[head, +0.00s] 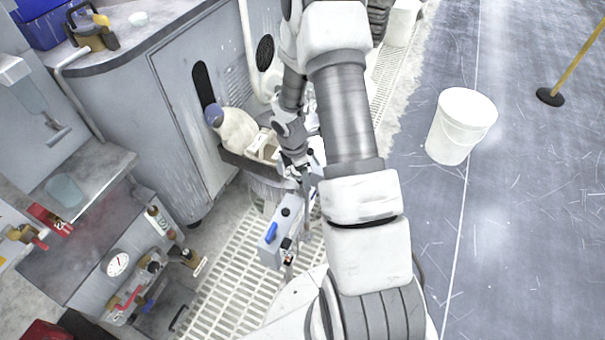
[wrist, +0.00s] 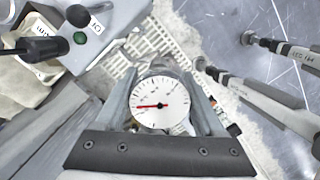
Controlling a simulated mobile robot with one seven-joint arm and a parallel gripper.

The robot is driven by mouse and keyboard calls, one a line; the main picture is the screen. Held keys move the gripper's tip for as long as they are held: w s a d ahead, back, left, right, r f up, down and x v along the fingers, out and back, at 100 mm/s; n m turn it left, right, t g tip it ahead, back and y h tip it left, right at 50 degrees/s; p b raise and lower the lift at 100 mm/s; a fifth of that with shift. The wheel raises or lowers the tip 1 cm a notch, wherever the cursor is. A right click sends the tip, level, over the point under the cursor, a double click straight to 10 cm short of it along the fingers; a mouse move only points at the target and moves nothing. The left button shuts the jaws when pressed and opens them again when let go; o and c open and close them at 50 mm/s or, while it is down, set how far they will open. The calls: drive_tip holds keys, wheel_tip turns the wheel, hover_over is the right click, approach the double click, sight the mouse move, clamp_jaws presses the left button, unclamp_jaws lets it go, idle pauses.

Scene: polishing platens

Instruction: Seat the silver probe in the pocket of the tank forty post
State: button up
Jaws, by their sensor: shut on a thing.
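My gripper (wrist: 160,84) is shut on a round white dial with a red needle (wrist: 160,103), which sits between its two fingers in the wrist view. I take this dial to be the head of the silver probe; its stem is hidden behind the dial. In the head view my gripper (head: 297,170) is small and partly hidden by my arm, and I cannot make out the probe there. A grey box with a green button, black knobs and a white tag (wrist: 72,60) is at the upper left of the wrist view. I cannot tell which part is the tank forty post or its pocket.
A grey box with a blue lever (head: 272,246) stands over pale floor grating (head: 225,290). A tray (head: 235,160) holds a bottle. A white bucket (head: 458,128) stands at right.

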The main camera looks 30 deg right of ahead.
drive_tip(key=shift+f+b, duration=0.85)
drive_tip(key=shift+f, duration=0.4)
drive_tip(key=o, duration=1.4)
drive_tip(key=shift+r, duration=0.1)
wheel_tip(320, 180, up, 17)
drive_tip(key=a+p, duration=0.2)
drive_tip(key=p, duration=0.3)
drive_tip(key=shift+w+a, duration=0.15)
drive_tip(key=shift+a, duration=0.2)
drive_tip(key=shift+r, duration=0.1)
